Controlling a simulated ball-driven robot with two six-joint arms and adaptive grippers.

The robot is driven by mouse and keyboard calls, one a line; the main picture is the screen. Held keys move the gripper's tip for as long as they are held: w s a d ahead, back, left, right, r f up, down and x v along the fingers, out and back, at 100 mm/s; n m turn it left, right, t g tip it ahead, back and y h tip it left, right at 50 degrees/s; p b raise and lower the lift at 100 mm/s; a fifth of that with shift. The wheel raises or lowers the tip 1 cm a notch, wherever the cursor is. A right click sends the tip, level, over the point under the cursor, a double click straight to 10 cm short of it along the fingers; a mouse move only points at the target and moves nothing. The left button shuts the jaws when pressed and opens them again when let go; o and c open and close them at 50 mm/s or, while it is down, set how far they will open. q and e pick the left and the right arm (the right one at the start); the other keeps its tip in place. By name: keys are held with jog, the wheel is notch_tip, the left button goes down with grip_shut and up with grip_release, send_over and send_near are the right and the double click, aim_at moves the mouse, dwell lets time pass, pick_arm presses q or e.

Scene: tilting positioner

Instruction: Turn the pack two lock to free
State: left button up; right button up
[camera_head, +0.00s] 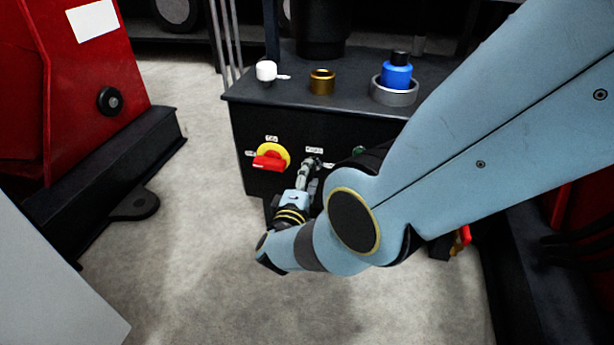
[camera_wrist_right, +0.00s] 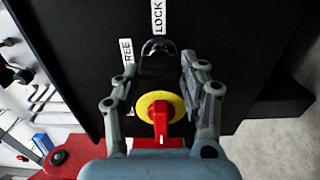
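A small dark lock knob (camera_wrist_right: 158,47) is on the black front panel. In the right wrist view the LOCK label (camera_wrist_right: 158,17) is above it and the FREE label (camera_wrist_right: 126,52) is to its left. My right gripper (camera_head: 312,166) is at this knob and mostly covers it in the head view. In the right wrist view the gripper (camera_wrist_right: 163,65) is open, its fingers on either side, with the knob showing between and just beyond the tips. I cannot tell whether they touch it, nor which way the knob points. My left gripper is not in view.
A red handle on a yellow disc (camera_head: 271,157) sits close left of the knob. On the cabinet top (camera_head: 295,97) stand a white piece (camera_head: 266,71), a brass ring (camera_head: 321,82) and a blue cylinder (camera_head: 397,77) in a grey ring.

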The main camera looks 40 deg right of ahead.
jog(key=o, duration=0.4)
jog(key=shift+a, duration=0.1)
jog(key=v, duration=0.7)
jog(key=shift+s+a, duration=0.15)
jog(key=shift+a, duration=0.05)
